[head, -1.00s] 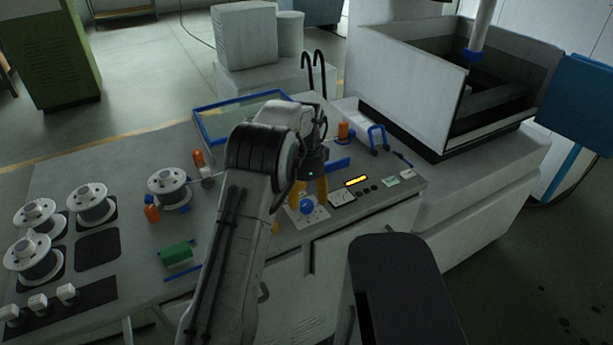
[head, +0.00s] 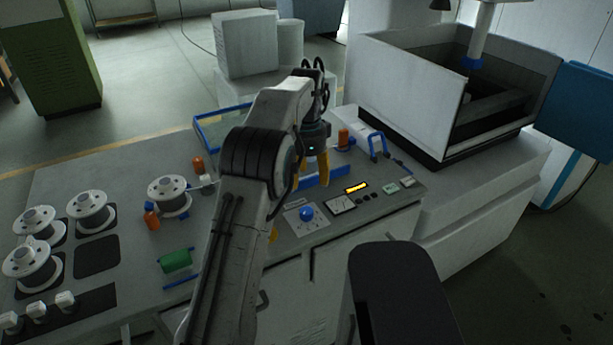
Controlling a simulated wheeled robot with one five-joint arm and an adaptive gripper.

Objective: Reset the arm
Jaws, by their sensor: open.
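My gripper (head: 314,182) has yellow fingers and points down over the grey bench top (head: 120,165). It is open, and nothing shows between its fingers. It is above and behind a blue round knob (head: 306,214) on a pale plate, apart from it. A blue bar (head: 325,175) lies just behind the fingers. My arm reaches in from the bottom of the picture and hides part of the bench's middle.
Several wire spools (head: 168,194) stand at the left of the bench. A green block (head: 175,260) lies near the front. A blue-framed tray (head: 222,130) is behind my arm. A machine tank (head: 408,95) stands at the right. A lit yellow display (head: 356,187) sits right of the knob.

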